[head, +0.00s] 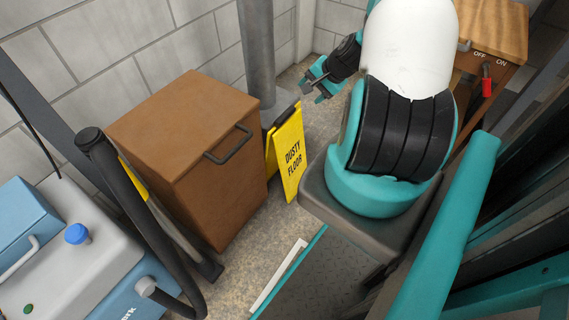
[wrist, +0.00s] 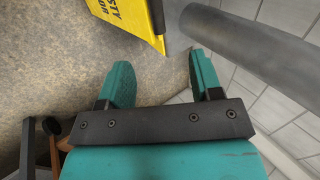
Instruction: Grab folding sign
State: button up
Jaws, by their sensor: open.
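The folding sign (head: 291,158) is yellow with black lettering reading "DUSTY FLOOR". In the head view it stands on the floor between the brown cabinet and my arm, with a dark strip at its top. Part of it also shows at the top of the wrist view (wrist: 130,14), cut off by the frame edge. My gripper (head: 312,84) is raised behind my arm in the head view, above and to the right of the sign. In the wrist view my gripper (wrist: 157,75) is open, with nothing between its teal fingers. The sign lies beyond the fingertips, apart from them.
A grey pipe (head: 257,50) rises behind the sign, and it runs close to the right finger in the wrist view (wrist: 250,45). The brown cabinet (head: 180,120) stands left of the sign. A blue-grey machine (head: 85,250) with a black hose is at lower left. A wooden switch table (head: 497,35) is at upper right.

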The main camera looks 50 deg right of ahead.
jog(key=b, duration=0.3)
send_near(286, 116)
jog(key=x, duration=0.3)
jog(key=shift+b+x, duration=0.8)
jog(key=shift+x, duration=2.5)
jog(key=shift+r, duration=0.1)
grip_shut()
